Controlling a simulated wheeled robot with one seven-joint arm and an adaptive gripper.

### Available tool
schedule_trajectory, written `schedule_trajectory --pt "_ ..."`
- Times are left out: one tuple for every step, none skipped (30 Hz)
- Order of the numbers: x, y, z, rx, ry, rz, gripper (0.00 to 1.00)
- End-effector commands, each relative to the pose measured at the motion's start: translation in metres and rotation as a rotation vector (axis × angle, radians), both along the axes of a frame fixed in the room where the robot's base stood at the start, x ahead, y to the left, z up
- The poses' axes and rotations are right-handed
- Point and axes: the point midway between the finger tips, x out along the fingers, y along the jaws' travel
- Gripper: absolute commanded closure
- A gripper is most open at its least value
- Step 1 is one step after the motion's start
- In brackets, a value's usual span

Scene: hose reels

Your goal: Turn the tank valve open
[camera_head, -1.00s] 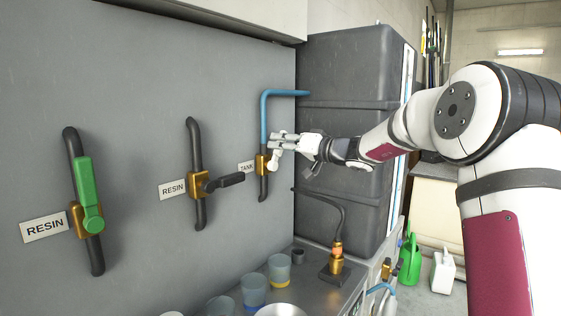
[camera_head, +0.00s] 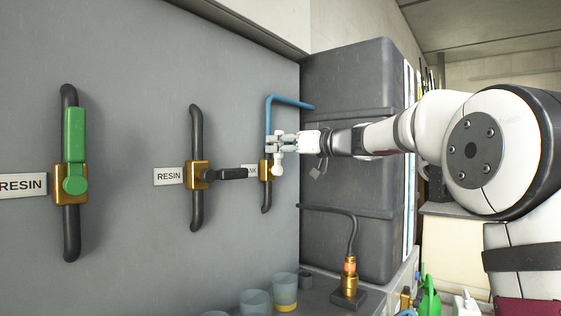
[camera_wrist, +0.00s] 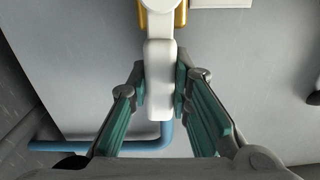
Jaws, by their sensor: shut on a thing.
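The tank valve has a brass body (camera_head: 264,170) on a pipe, with a blue pipe (camera_head: 268,112) rising from it and bending right to the dark tank. Its white handle (camera_head: 277,166) points up, roughly along the pipe. In the wrist view the white handle (camera_wrist: 160,85) runs from the brass body (camera_wrist: 178,14) towards the blue pipe (camera_wrist: 158,140). My gripper (camera_head: 280,143) reaches in from the right and is shut on the handle, one finger on each side. The TANK label (camera_head: 252,171) is partly hidden behind the neighbouring valve's black handle.
A resin valve with a black handle (camera_head: 225,174) pointing right stands just left of the tank valve. Another resin valve with a green handle (camera_head: 75,150) pointing up is farther left. The dark tank (camera_head: 350,130) stands behind my arm. Cups (camera_head: 284,292) stand on the counter below.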

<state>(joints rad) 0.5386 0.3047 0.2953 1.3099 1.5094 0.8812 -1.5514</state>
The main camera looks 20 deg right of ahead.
Motion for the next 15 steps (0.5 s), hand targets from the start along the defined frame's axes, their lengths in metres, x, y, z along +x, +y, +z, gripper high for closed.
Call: schedule_trajectory --pt "-0.0005 0.0010 -0.0043 -0.014 -0.008 0.000 1.00" --pt "-0.0008 0.0014 -0.0038 -0.020 -0.013 0.000 1.00" --pt "-0.0012 0.0020 -0.0035 -0.027 -0.019 0.001 1.00" --pt "-0.0014 0.0025 -0.0034 -0.033 -0.021 0.001 1.00" --pt "-0.0016 0.0028 -0.0033 -0.038 -0.025 0.001 1.00" --pt "-0.0019 0.0033 -0.0030 -0.043 -0.029 0.001 1.00" --pt "-0.0020 0.0036 -0.0027 -0.047 -0.032 0.001 1.00" --pt "-0.0021 0.0038 -0.0023 -0.051 -0.034 0.001 1.00" --pt "-0.0023 0.0040 -0.0021 -0.054 -0.037 0.001 1.00" --pt "-0.0024 0.0042 -0.0019 -0.056 -0.038 0.001 1.00" --pt "-0.0025 0.0044 -0.0018 -0.058 -0.040 0.001 1.00" --pt "-0.0025 0.0045 -0.0017 -0.059 -0.041 0.001 1.00" --pt "-0.0026 0.0046 -0.0015 -0.060 -0.041 0.001 1.00" --pt "-0.0026 0.0046 -0.0015 -0.062 -0.043 0.002 1.00" --pt "-0.0027 0.0047 -0.0013 -0.063 -0.043 0.002 1.00"
